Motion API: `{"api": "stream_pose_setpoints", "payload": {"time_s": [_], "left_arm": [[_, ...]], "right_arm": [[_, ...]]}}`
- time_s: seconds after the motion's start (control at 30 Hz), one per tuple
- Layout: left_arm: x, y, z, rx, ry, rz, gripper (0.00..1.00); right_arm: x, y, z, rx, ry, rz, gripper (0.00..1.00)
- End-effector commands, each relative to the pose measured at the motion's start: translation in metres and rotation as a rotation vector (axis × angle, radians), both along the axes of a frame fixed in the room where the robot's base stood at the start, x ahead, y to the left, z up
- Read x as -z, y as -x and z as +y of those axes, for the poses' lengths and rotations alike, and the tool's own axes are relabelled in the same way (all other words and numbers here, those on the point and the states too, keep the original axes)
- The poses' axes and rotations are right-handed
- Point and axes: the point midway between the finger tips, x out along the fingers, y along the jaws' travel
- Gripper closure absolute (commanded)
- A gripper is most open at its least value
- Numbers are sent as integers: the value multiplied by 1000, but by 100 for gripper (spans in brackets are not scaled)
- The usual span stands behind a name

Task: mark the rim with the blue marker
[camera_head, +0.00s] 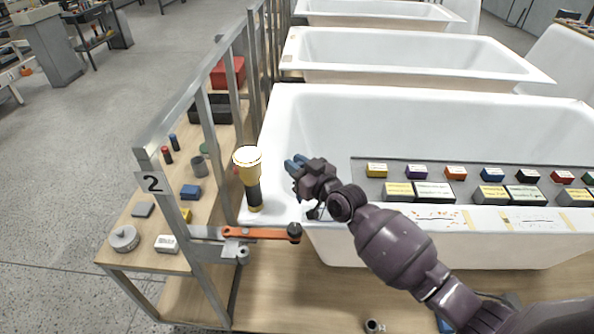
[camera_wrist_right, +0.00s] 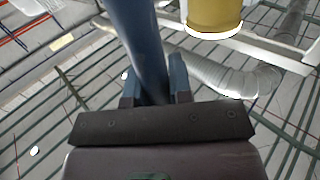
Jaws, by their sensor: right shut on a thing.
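My right gripper (camera_head: 296,165) is above the left end of the nearest white bathtub. In the right wrist view its fingers (camera_wrist_right: 155,90) are shut on a long, dark blue shaft, the blue marker (camera_wrist_right: 138,35), which runs up out of the picture. In the head view the marker is hard to tell from the bluish fingers. The tub's rim (camera_head: 262,128) runs along its left end and its near side. I cannot tell whether the marker touches the rim. My left gripper is not in view.
A yellow lamp (camera_head: 247,165) with a black handle stands at the rim's near left corner, close to the gripper. An orange lever (camera_head: 255,233) is below. A dark tray (camera_head: 372,192) of coloured blocks lies right. A metal-framed shelf (camera_head: 135,205) stands left.

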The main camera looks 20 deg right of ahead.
Motion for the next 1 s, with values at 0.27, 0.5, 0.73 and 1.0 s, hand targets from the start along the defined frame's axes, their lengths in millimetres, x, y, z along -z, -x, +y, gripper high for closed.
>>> {"api": "stream_pose_setpoints", "payload": {"time_s": [0.27,0.5,0.73,1.0], "left_arm": [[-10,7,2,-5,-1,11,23],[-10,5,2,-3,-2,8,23],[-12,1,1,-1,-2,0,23],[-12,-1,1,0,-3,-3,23]], "right_arm": [[-18,-5,-1,2,1,0,100],[-17,-5,-1,2,1,0,100],[-18,-5,-1,2,0,1,100],[-13,-3,-4,4,7,5,100]]}}
